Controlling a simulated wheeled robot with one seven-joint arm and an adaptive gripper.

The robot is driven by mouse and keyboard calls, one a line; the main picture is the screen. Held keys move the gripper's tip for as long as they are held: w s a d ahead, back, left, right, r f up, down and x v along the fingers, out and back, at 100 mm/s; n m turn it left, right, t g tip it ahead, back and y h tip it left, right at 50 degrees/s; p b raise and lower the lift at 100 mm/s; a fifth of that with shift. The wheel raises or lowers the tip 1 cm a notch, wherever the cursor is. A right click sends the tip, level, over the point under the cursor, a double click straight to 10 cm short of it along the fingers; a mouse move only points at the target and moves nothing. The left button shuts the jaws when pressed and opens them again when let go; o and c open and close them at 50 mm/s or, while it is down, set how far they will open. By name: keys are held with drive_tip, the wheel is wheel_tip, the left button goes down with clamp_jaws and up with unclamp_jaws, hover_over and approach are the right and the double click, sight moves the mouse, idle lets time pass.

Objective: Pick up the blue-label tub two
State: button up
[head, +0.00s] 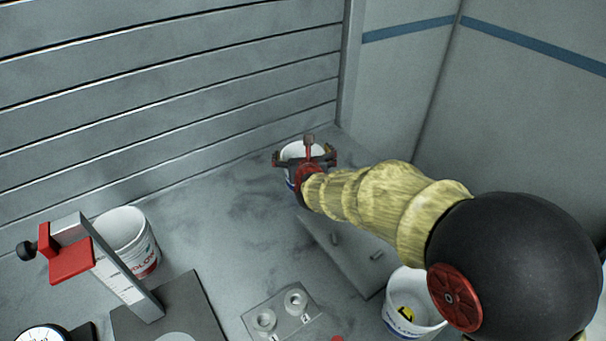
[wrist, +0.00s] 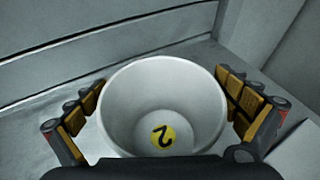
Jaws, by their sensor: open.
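A white tub (head: 292,151) stands on the bench near the back corner, with a bit of blue label showing below its rim. In the wrist view the tub (wrist: 120,92) is upright and open-topped, and a yellow disc marked 2 (wrist: 163,136) lies on its inside bottom. My gripper (head: 304,160) is at this tub, with one finger on each side of it. In the wrist view my gripper (wrist: 161,84) is open around the tub; whether the fingers touch the wall I cannot tell. My gripper and arm hide much of the tub in the head view.
A second white tub (head: 400,326) with blue lettering and a yellow disc stands at front right, partly behind my arm. A red-lettered tub (head: 126,232) stands left beside a red-and-grey gauge stand (head: 125,280). A small block with two round sockets (head: 282,313) sits front centre. Slatted wall behind.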

drive_tip(key=shift+x, duration=0.9)
drive_tip(key=shift+r, duration=0.1)
drive_tip(key=c, duration=0.4)
drive_tip(key=c, duration=0.3)
